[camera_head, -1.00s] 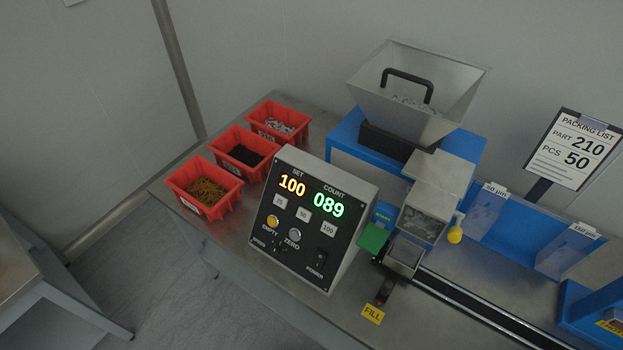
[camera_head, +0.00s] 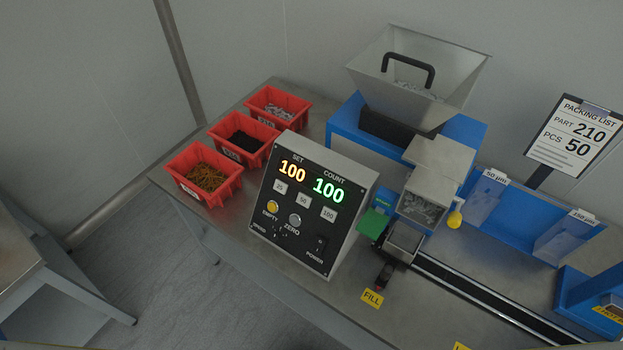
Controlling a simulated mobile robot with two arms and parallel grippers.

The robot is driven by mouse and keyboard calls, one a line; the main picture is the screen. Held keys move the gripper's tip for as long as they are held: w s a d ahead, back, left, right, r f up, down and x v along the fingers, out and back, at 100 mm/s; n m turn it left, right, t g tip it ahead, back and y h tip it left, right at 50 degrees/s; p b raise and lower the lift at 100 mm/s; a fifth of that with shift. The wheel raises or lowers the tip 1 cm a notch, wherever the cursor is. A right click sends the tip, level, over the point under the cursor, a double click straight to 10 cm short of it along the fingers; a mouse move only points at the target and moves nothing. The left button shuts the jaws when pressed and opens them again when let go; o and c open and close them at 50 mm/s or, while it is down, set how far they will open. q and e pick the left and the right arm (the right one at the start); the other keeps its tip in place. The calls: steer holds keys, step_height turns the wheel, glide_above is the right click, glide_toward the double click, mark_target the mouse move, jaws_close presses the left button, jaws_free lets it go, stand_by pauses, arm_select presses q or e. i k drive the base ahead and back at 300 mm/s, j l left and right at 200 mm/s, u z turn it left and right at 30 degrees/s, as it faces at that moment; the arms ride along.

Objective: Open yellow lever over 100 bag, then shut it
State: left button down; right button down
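The yellow lever (camera_head: 455,221) is a round yellow knob on the right side of the metal chute box (camera_head: 429,191), which holds grey parts. Below the chute a small open metal bin (camera_head: 404,241) stands at the head of the dark rail. No bag marked 100 shows clearly. The control box (camera_head: 311,205) reads SET 100 and COUNT 100. Neither of my grippers is in view.
A grey hopper (camera_head: 460,89) with a black handle stands on the blue frame (camera_head: 345,126). Three red bins (camera_head: 228,192) line the left. Clear pockets (camera_head: 486,194) stand right. The front table is largely clear.

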mark_target(454, 219)
steer(key=z, duration=1.1)
